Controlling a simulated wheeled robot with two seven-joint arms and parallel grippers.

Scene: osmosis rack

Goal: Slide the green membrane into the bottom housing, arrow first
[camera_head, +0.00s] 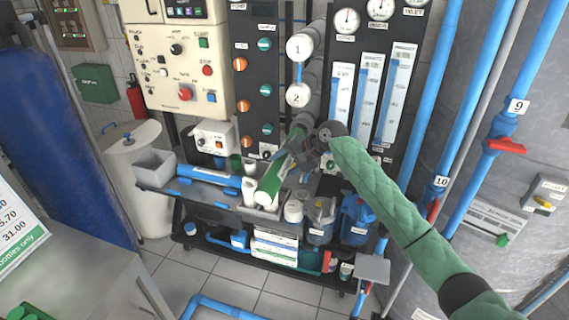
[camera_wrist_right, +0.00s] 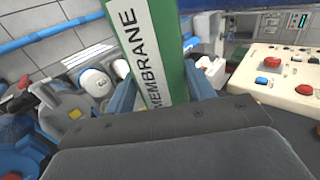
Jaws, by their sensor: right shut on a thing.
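The green membrane (camera_head: 273,184) is a long tube with a white label strip. In the head view it slants from above the cart up towards the rack. My right gripper (camera_head: 304,158) is shut on it near its upper part. In the right wrist view the membrane (camera_wrist_right: 176,40) stands between the two blue fingers, with the word MEMBRANE readable; no arrow can be made out. White housing ends marked 1 (camera_head: 299,47) and 2 (camera_head: 297,95) are stacked on the rack. The bottom housing (camera_head: 303,121) below them is partly hidden by my gripper and the membrane. My left gripper is not in view.
A grey cart (camera_head: 215,213) below holds a blue tube (camera_head: 208,178), a grey bin (camera_head: 154,168) and several bottles and jugs. A control box (camera_head: 181,65) stands left of the rack. Blue pipes (camera_head: 476,95) run at right.

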